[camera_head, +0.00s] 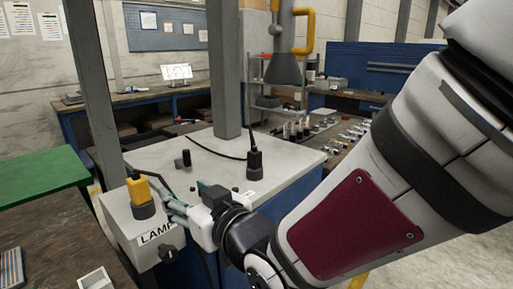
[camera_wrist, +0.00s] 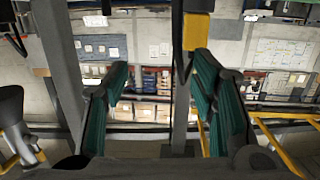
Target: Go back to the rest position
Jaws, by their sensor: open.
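My gripper (camera_head: 182,203) is open, just right of the yellow-topped black plug (camera_head: 139,190) on the grey box labelled LAMP (camera_head: 124,228). In the wrist view, my gripper (camera_wrist: 160,85) shows its two green-padded fingers apart with no object held between them. A yellow block (camera_wrist: 196,32) with a dark part above it shows beyond the right finger; I cannot tell for sure that it is the same plug. My arm comes in from the right and hides part of the bench.
The pale bench top (camera_head: 225,165) carries a black plug (camera_head: 254,160) with a cable and a small black knob (camera_head: 186,159). A grey post (camera_head: 224,70) rises from it. A green board (camera_head: 38,176) lies at left. Open floor (camera_head: 455,262) shows at lower right.

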